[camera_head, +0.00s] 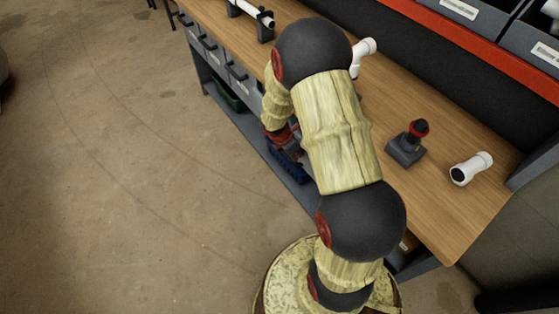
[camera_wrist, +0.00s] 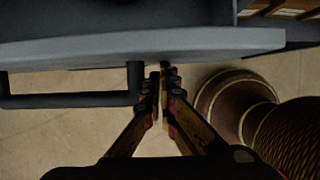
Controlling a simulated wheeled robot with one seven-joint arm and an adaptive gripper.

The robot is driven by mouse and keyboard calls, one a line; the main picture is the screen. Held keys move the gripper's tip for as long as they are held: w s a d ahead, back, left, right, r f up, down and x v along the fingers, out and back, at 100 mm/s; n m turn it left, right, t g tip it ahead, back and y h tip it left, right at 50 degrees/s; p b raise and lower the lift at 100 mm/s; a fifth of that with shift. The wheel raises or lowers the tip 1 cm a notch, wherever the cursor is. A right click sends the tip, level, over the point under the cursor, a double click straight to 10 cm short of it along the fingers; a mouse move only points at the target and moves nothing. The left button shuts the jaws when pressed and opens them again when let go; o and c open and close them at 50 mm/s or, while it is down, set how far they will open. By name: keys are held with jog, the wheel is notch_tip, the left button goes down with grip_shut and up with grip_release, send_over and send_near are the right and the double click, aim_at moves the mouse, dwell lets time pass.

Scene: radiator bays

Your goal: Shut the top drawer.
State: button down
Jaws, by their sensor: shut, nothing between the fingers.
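In the wrist view a grey drawer front (camera_wrist: 60,50) spans the top of the picture, with a dark bar handle (camera_wrist: 65,101) on its left part. My gripper (camera_wrist: 164,75) is shut and empty. Its fingertips are at the drawer front, just right of the handle's right post; I cannot tell if they touch it. In the head view my gripper (camera_head: 290,150) is low at the bench's front side, partly covered by my arm. My arm hides the drawer there, so how far it stands out is unclear.
The wooden bench top (camera_head: 450,205) carries a dark block with a red-topped part (camera_head: 407,147) and white pipe fittings (camera_head: 471,168). Other drawer fronts with handles (camera_head: 237,73) lie to the left. A blue bin (camera_head: 287,166) and green bin (camera_head: 227,93) sit below. The floor at left is clear.

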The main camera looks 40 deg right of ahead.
jog(key=shift+d+p, duration=0.65)
jog(key=shift+d, duration=2.35)
jog(key=shift+w, duration=0.1)
jog(key=shift+a, duration=0.25)
jog(key=a+r+p, duration=0.4)
jog(key=a+r, duration=0.3)
jog(key=r, duration=0.2)
jog(key=shift+a, duration=0.25)
jog(key=shift+r, duration=0.1)
